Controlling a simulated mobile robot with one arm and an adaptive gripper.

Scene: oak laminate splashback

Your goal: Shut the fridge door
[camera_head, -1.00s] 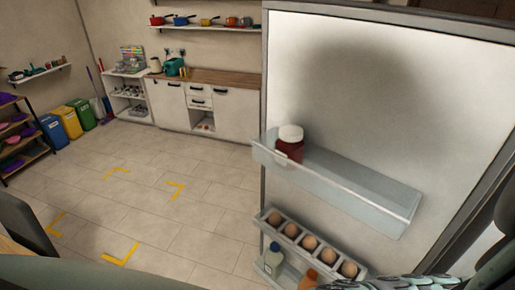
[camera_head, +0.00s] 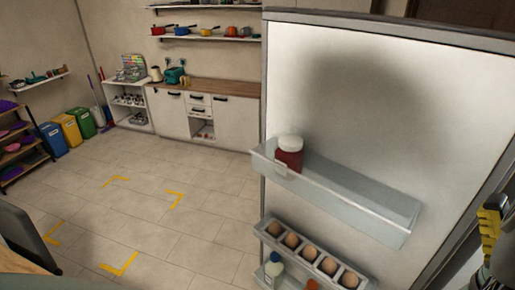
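The fridge door (camera_head: 400,120) stands open and fills the right half of the head view. Its white inner face is turned toward me, and a grey frame edges it. The upper door shelf (camera_head: 350,200) holds a red jar with a white lid (camera_head: 289,155). A lower shelf holds several eggs (camera_head: 308,251) in a rack, with a white-capped bottle (camera_head: 273,268) below. The fridge body is not clearly visible. A dark part with a yellow striped piece, apparently my gripper (camera_head: 491,225), shows at the right edge beside the door. Its fingertips cannot be made out.
The tiled floor (camera_head: 150,210) with yellow corner marks is open left of the door. A counter (camera_head: 205,105) stands at the back. Coloured bins (camera_head: 70,130) and a rack (camera_head: 20,145) stand at the left. A dark furniture edge (camera_head: 25,235) shows at the lower left.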

